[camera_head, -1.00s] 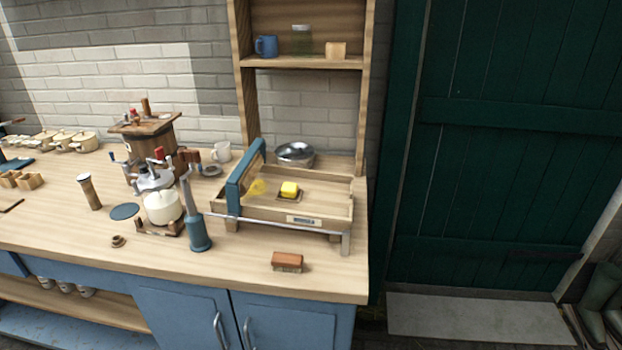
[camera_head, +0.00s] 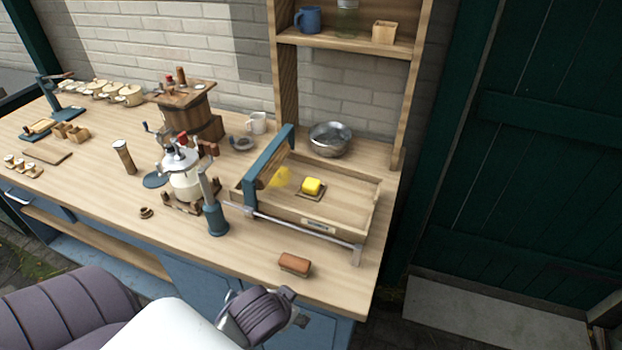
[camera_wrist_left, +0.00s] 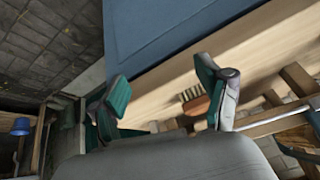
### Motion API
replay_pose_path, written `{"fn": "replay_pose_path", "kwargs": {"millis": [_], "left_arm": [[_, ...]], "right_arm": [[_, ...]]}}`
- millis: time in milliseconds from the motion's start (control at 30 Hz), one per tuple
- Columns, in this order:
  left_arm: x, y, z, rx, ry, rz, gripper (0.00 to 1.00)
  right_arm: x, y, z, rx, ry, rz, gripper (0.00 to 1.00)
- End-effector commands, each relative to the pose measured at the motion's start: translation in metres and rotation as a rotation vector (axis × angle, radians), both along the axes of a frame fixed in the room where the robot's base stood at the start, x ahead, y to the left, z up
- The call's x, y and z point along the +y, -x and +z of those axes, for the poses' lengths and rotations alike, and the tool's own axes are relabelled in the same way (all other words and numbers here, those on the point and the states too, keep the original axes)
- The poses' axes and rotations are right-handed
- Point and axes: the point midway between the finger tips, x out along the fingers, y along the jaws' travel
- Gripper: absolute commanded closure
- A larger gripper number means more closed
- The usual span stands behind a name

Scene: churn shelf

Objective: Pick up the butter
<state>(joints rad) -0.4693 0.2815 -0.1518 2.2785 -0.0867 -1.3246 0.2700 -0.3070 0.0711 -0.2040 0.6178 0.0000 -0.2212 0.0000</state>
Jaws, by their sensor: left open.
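The butter (camera_head: 312,186) is a small yellow block on a small wooden square inside a shallow wooden tray (camera_head: 372,212) on the workbench. A second, fainter yellow patch (camera_head: 280,177) shows beside it, near the blue upright frame; I cannot tell what it is. My left arm comes in at the bottom of the head view, below the bench front; its fingers are not clear there. In the left wrist view my left gripper (camera_wrist_left: 160,78) is open and empty, its two fingers apart. The butter is not identifiable in that view. My right gripper is not in view.
A brush (camera_head: 295,265) lies at the bench's front edge, also in the wrist view (camera_wrist_left: 197,104). A metal rail (camera_head: 295,227) runs along the tray's front. A teal-handled tool (camera_head: 215,215) stands left. A metal bowl (camera_head: 330,139) is behind. A shelf (camera_head: 345,42) rises at the back.

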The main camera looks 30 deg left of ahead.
Motion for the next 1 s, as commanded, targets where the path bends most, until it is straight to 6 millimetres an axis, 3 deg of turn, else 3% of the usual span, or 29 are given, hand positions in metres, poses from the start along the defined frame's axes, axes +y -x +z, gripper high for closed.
{"fn": "replay_pose_path", "kwargs": {"millis": [33,300,533,667,1000], "left_arm": [[0.013,-0.017,0.022,-0.070,-0.026,0.025,0.24],[0.065,-0.098,0.082,-0.423,-0.057,0.140,0.24],[0.093,-0.148,0.128,-0.651,-0.027,0.155,0.24],[0.099,-0.165,0.133,-0.688,-0.015,0.156,0.24],[0.114,-0.220,0.110,-0.688,-0.012,0.158,0.24]], "right_arm": [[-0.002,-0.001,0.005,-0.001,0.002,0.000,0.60],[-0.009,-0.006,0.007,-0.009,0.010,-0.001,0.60],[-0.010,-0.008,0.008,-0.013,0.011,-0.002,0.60],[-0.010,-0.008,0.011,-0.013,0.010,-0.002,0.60],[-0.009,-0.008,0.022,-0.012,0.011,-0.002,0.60]]}}
